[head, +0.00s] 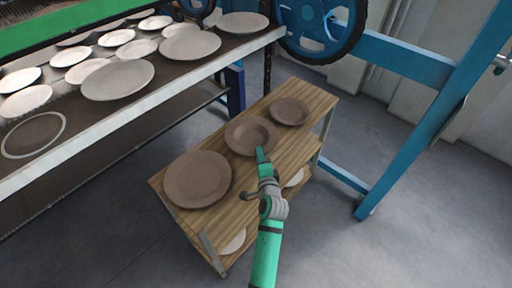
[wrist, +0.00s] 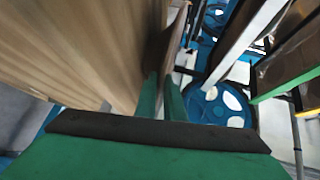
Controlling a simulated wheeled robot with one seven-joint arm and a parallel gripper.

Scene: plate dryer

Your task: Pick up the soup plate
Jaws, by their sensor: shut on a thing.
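The soup plate (head: 250,134) is brown with a sunken middle and is the middle one of three plates on the wooden table (head: 248,192). My gripper (head: 262,155) is at its near rim, shut on that rim. The plate looks level, at or just above the table top; I cannot tell whether it still touches the wood. In the wrist view, my green fingers (wrist: 161,98) show close together, and a brown edge lies beyond them, blurred.
A larger flat brown plate (head: 197,180) lies to the left, and a smaller brown plate (head: 289,111) to the right. A rack (head: 150,105) with several pale plates stands behind left. A blue frame with a wheel (head: 320,28) stands behind. Floor at the right is clear.

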